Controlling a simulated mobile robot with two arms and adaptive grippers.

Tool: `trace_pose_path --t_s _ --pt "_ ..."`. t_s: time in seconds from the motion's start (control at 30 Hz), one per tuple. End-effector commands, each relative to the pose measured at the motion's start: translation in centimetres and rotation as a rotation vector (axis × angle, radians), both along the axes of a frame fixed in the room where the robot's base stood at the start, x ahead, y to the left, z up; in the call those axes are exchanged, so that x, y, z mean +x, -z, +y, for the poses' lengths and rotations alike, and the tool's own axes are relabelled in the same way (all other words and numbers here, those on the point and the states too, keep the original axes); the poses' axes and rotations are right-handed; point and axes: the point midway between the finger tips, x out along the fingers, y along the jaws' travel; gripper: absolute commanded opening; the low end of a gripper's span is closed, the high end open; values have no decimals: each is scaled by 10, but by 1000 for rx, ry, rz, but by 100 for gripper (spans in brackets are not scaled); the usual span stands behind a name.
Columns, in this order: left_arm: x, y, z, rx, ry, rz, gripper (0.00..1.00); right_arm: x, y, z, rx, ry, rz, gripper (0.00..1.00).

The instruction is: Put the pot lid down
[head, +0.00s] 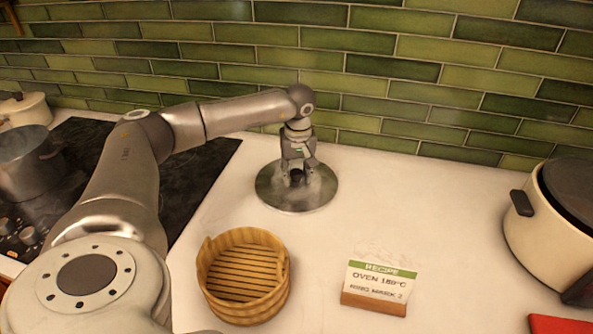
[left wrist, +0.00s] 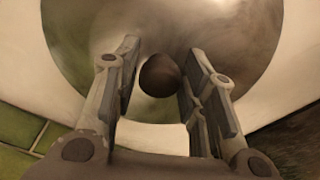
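The pot lid (head: 322,192) is a round, shiny metal disc with a dark knob. In the head view it appears to lie flat on the white counter, right of the cooktop. My left gripper (head: 297,172) points down over its middle. In the left wrist view the lid (left wrist: 225,40) fills the upper part, and its dark round knob (left wrist: 160,75) sits between the two fingers of my left gripper (left wrist: 166,70). The fingers are apart, with a visible gap on the left of the knob and little on the right. My right gripper is not in view.
A round bamboo steamer (head: 277,297) and a recipe card on a wooden stand (head: 375,300) are in front of the lid. A cream cooker (head: 545,235) stands at right, with a red item (head: 560,325) below. A grey pot (head: 28,165) is on the black cooktop (head: 200,170). A green tile wall is behind.

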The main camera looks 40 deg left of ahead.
Motion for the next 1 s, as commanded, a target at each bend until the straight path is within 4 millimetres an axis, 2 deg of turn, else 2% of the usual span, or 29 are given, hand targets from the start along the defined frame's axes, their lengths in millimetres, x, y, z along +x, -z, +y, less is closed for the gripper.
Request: trace_pose_path --t_s 0.33,0.47,0.57,0.8,1.0 --pt "0 -1 0 0 0 0 51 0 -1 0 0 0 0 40" --pt "0 -8 -1 -1 -1 -1 51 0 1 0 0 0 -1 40" --pt "0 -23 -2 -1 -1 -4 51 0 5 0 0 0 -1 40" --pt "-4 -74 -7 0 0 -5 51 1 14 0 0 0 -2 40" --pt "-6 -108 -11 -1 1 -3 51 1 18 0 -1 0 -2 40"
